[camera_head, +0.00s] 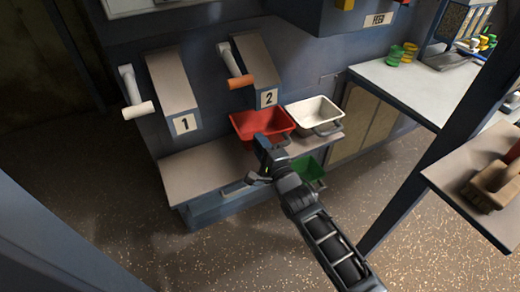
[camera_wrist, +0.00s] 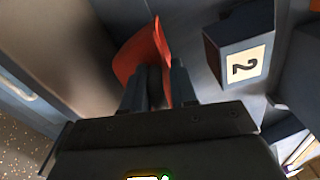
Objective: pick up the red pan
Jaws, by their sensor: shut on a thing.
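The red pan (camera_head: 262,121) is on the ledge below the chute marked 2 in the head view, left of a white pan. My gripper (camera_head: 265,147) is at its near side, and my arm hides part of that side. In the wrist view the jaws (camera_wrist: 157,85) are shut on the red pan's edge (camera_wrist: 140,50), with red showing between and beyond the fingers. The pan looks level in the head view. I cannot tell whether it touches the ledge.
A white pan (camera_head: 315,115) stands right beside the red one. A green pan (camera_head: 308,170) is lower, below the ledge. Chutes 1 (camera_head: 172,90) and 2 (camera_head: 256,70) with crank handles are above. The ledge (camera_head: 200,170) is clear at left. A blue post (camera_head: 430,165) stands at right.

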